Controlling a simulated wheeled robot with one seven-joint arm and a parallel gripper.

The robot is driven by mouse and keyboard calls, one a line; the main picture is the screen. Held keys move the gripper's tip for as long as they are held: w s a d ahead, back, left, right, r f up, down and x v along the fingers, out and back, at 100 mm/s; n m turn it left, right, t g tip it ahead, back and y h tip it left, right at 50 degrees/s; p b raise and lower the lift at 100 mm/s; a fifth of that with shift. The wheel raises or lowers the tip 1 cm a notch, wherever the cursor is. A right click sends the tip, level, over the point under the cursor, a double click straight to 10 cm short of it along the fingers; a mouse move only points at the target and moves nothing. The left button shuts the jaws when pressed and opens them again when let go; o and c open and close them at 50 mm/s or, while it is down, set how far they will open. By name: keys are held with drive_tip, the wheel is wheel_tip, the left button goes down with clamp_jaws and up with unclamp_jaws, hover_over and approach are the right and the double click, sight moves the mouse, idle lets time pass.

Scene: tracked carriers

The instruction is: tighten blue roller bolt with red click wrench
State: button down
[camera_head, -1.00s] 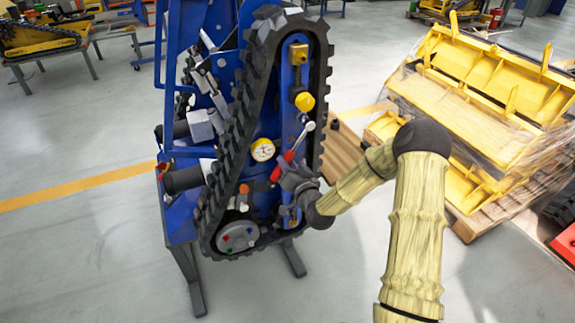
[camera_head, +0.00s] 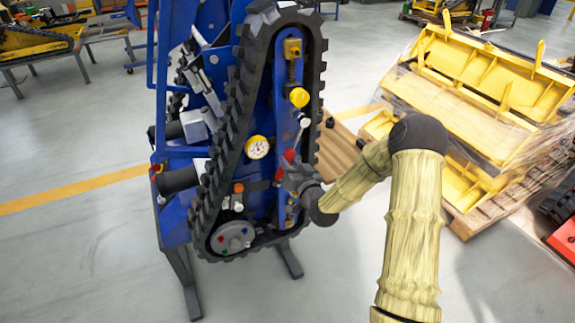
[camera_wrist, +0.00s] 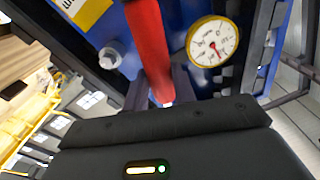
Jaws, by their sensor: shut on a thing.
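The red click wrench (camera_head: 291,156) has a red handle and a silver head. Its head points up and right along the blue face of the tracked carrier (camera_head: 285,88). My gripper (camera_head: 292,175) is shut on the wrench handle, close in front of that face. In the wrist view the red handle (camera_wrist: 150,45) runs down between my dark fingers (camera_wrist: 165,98), and its upper end is out of frame. A round grey roller plate (camera_head: 232,238) with small coloured bolts sits low on the carrier, left of my gripper. The blue bolt is too small to make out surely.
A black track (camera_head: 228,125) rings the carrier face. A yellow-rimmed gauge (camera_head: 257,147) also shows in the wrist view (camera_wrist: 215,43), right of the handle. Yellow frames (camera_head: 490,90) stand on a pallet at right. The floor in front is clear.

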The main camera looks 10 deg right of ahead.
idle(0.3)
drive_tip(key=shift+w+d+f+n+b, duration=0.15)
drive_tip(key=shift+w+d+n+b, duration=0.1)
drive_tip(key=shift+d+n+b, duration=0.35)
drive_tip(key=shift+w+d+f+n+b, duration=0.15)
drive_tip(key=shift+w+d+n+b, duration=0.05)
drive_tip(key=shift+d+n+b, duration=0.4)
drive_tip(key=shift+w+d+f+n+b, duration=0.1)
drive_tip(key=shift+w+d+n+b, duration=0.1)
drive_tip(key=shift+d+n+b, duration=0.35)
drive_tip(key=shift+d, duration=0.1)
